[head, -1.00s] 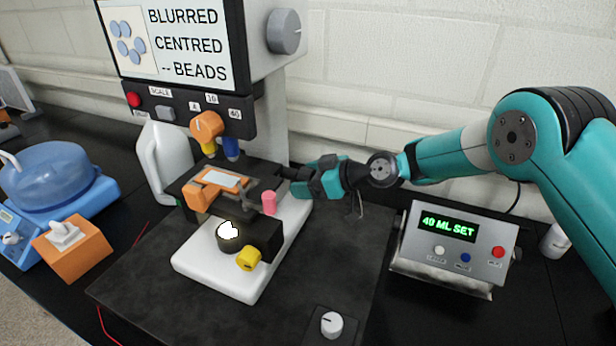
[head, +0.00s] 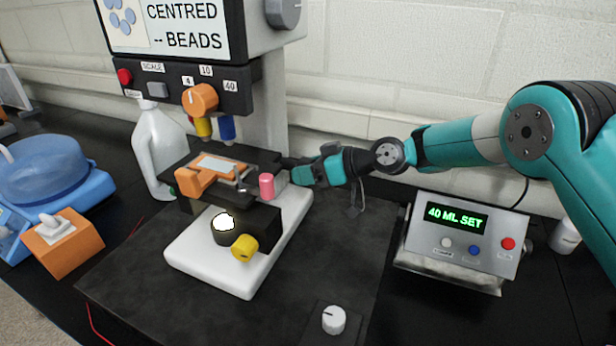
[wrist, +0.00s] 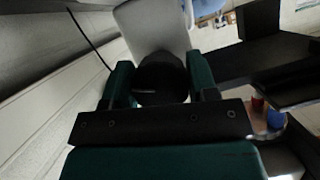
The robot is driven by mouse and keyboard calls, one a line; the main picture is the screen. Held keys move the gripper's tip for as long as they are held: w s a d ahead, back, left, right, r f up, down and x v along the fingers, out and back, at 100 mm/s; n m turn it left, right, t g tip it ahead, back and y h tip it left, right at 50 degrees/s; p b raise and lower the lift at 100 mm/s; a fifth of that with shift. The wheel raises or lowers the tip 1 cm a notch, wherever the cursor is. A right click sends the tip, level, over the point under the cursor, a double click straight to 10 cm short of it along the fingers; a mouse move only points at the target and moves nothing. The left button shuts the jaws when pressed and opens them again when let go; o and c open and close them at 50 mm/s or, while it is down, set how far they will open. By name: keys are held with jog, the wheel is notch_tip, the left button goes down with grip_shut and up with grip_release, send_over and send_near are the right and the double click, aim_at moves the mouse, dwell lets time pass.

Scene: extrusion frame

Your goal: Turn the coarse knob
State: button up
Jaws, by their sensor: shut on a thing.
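A microscope with a white base (head: 215,262) and a dark stage (head: 262,158) stands on a dark mat. My gripper (head: 300,172) reaches in from the right, low beside the microscope column, just right of the stage. In the wrist view, my gripper (wrist: 162,85) is shut on a dark round knob (wrist: 160,76), the coarse knob as far as I can tell, with one green finger on each side. In the head view the knob is hidden by the fingers and stage. The screen (head: 185,28) reads "CENTRED" and "-- BEADS"; its top line is cut off.
An orange turret knob (head: 200,99) sits above the stage, and a yellow knob (head: 245,248) and a pink piece (head: 267,186) are close by. A grey control box (head: 460,240) reading "40 ML SET" stands right. A white jug (head: 160,145) stands behind left.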

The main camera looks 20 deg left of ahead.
jog(key=o, duration=0.9)
jog(key=b+v, duration=0.5)
jog(key=v, duration=1.2)
jog(key=shift+d+b, duration=0.25)
jog(key=shift+b, duration=0.1)
jog(key=shift+r, duration=0.15)
